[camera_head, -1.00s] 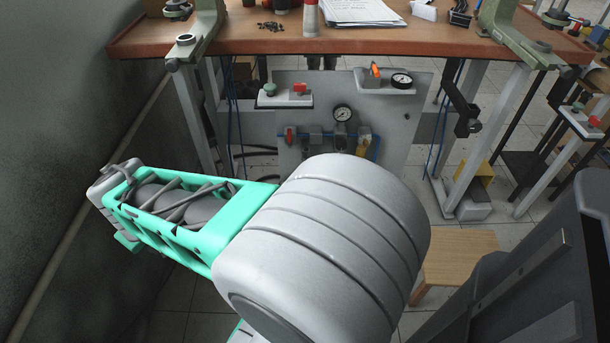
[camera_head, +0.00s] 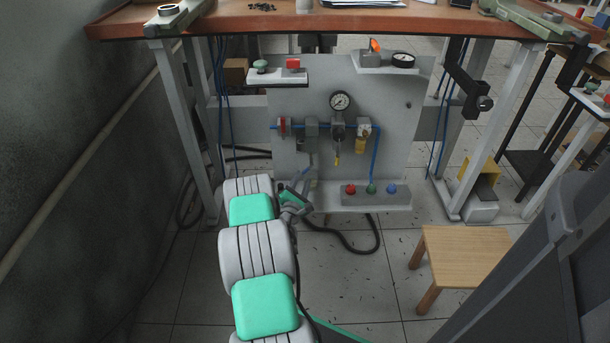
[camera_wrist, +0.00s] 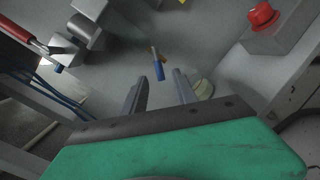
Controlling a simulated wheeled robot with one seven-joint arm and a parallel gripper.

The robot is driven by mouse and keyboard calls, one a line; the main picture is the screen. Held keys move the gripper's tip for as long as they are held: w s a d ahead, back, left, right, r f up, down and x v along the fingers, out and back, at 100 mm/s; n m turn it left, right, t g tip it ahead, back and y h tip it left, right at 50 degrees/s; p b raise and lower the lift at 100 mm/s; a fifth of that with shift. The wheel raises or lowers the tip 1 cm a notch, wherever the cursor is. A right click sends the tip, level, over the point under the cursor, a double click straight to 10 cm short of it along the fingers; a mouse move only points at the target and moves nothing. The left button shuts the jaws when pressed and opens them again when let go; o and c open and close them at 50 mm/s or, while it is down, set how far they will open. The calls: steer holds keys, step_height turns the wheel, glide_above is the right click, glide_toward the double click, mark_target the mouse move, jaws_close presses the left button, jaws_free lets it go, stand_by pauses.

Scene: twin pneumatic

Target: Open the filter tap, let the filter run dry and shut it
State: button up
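The filter unit (camera_head: 311,127) sits on the blue air line of the grey panel, left of the round gauge (camera_head: 340,101). In the wrist view a small tap with a blue lever (camera_wrist: 159,70) and a brass-coloured stem shows beyond my fingertips. My gripper (camera_wrist: 160,80) is open, with a clear gap between its two fingers. The blue lever appears in line with that gap, apart from the fingers. In the head view my gripper (camera_head: 300,193) is low in front of the panel, below the filter, partly hidden by my wrist. Whether the tap is open and the water level cannot be made out.
A red valve handle (camera_head: 283,125) is left of the filter. A black hose (camera_head: 345,249) and wooden stool (camera_head: 460,255) are on the floor.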

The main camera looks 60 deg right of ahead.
mark_target(305, 173)
steer(key=b+x, duration=0.1)
steer(key=x, duration=0.3)
steer(key=shift+d+f, duration=0.15)
steer(key=shift+d, duration=0.2)
steer(key=shift+w+d, duration=0.2)
steer(key=shift+d, duration=0.1)
jaws_close()
